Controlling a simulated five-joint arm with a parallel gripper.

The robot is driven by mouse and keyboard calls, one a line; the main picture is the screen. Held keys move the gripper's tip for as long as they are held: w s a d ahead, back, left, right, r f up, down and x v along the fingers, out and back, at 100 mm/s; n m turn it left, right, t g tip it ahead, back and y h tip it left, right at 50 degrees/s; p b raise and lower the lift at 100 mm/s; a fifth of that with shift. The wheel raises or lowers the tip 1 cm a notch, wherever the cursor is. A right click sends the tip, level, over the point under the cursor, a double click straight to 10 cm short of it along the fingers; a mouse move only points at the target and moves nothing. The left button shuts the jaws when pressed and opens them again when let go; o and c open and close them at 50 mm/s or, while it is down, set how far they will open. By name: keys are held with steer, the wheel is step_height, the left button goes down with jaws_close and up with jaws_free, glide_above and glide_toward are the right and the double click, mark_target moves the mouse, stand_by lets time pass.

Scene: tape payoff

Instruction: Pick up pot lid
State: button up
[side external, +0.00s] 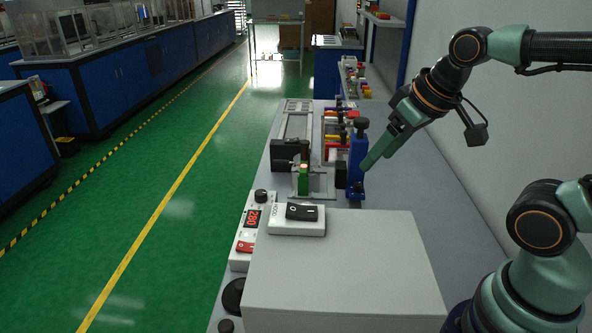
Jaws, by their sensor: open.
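My gripper (370,162) reaches down from the upper right, its green finger slanting to a tip beside the lower part of a blue upright fixture (357,148). I cannot tell whether the tip touches the fixture. The jaws are open and nothing shows held between them. No thing is clearly recognisable as the pot lid.
The large pale box (340,275) fills the bench front. A black block (289,155) stands left of the fixture. Bare grey bench (425,185) lies right of my gripper.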

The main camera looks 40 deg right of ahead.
steer(key=shift+c, duration=0.2)
step_height(320, 180, up, 5)
steer(key=n+g, duration=0.6)
steer(key=n, duration=1.2)
glide_above(240, 285)
step_height(240, 285, down, 20)
steer(key=shift+d+f, duration=0.1)
steer(key=shift+f, duration=3.25)
jaws_close()
